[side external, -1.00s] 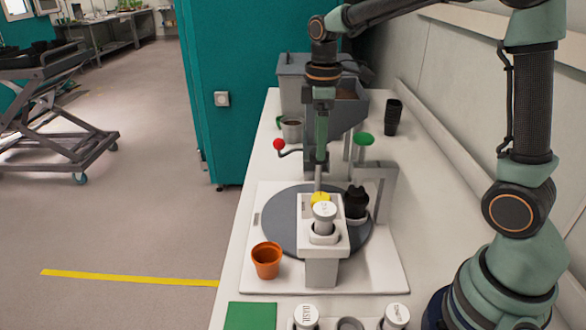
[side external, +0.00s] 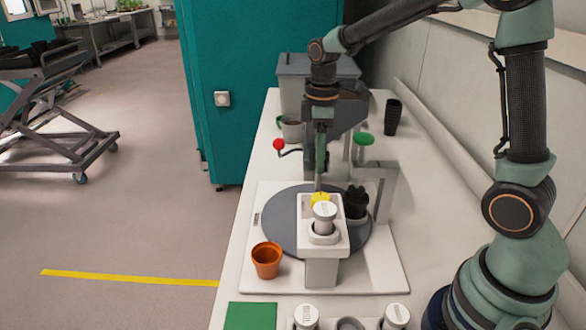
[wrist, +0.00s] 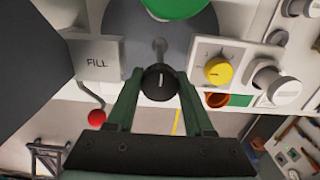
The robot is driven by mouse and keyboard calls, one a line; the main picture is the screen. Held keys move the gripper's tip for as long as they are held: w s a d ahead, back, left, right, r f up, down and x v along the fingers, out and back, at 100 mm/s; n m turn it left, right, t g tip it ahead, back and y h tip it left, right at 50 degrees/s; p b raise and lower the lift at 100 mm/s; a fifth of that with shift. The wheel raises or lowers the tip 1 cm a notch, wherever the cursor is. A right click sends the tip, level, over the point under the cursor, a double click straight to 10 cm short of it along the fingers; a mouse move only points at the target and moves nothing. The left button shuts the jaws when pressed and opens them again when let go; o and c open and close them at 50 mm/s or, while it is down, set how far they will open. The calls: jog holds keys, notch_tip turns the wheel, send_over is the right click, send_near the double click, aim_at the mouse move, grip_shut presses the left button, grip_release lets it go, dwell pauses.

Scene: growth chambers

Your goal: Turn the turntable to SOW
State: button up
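The turntable (side external: 276,222) is a dark grey disc on a white base plate. A dark pot stands on its right side (side external: 356,203). My gripper (side external: 319,178) points down over the disc's far part, behind the white block with the yellow knob (side external: 320,199). In the wrist view, my gripper (wrist: 160,78) has its two green fingers spread on either side of a round black knob (wrist: 160,84) with a white mark. I cannot tell whether the fingers touch that knob. A panel marked FILL (wrist: 97,62) shows at left; I cannot read SOW anywhere.
An orange pot (side external: 267,260) stands at the base plate's front left. The white block (side external: 321,262) stands close in front of my gripper. A red ball lever (side external: 279,144) and a green round cap (side external: 363,139) flank it. A grey box (side external: 300,80) stands behind.

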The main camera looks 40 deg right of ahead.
jog(key=m, duration=0.4)
jog(key=shift+m, duration=1)
jog(key=m, duration=0.2)
jog(key=shift+m, duration=0.4)
jog(key=m, duration=0.3)
